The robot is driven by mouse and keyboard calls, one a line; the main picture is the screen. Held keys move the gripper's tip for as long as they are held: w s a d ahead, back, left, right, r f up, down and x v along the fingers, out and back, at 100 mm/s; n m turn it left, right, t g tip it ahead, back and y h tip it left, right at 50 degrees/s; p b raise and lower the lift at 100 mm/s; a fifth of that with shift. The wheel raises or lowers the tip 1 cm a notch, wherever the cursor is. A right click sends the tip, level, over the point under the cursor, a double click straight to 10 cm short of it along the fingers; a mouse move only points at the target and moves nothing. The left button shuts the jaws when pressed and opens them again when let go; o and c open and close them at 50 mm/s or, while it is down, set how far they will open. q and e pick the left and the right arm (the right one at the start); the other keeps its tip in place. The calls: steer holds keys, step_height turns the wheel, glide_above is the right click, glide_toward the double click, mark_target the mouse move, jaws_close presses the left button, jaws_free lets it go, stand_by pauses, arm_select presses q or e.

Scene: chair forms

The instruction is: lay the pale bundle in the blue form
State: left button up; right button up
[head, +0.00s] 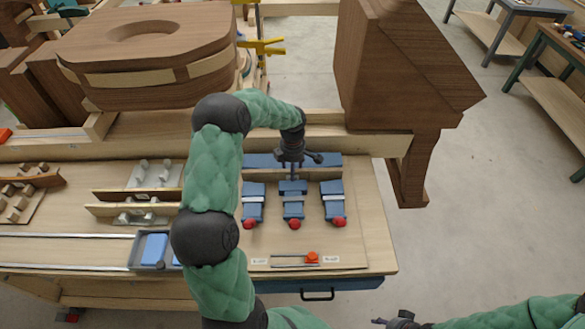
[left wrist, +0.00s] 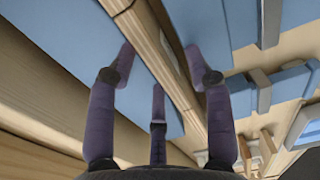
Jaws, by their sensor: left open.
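The pale bundle (left wrist: 152,42), a stack of thin wood strips, runs diagonally through the left wrist view. It lies between blue faces of the blue form (left wrist: 70,45); how deep it sits I cannot tell. In the head view the blue form (head: 262,160) lies along the back of the board, and my arm and gripper partly cover it. My left gripper (head: 292,172) points down over the form's middle. In the left wrist view its purple fingers (left wrist: 160,62) are spread on both sides of the bundle, open. My right gripper (head: 395,321) is at the bottom edge, its jaws unclear.
Blue clamps with red knobs (head: 294,224) stand in a row in front of the form. An orange-knobbed tool (head: 312,257) lies near the board's front. Wooden chair parts (head: 150,60) stand behind left, and a large brown piece (head: 405,70) behind right.

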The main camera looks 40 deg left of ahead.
arm_select(q)
step_height(320, 180, up, 12)
stand_by(0.5)
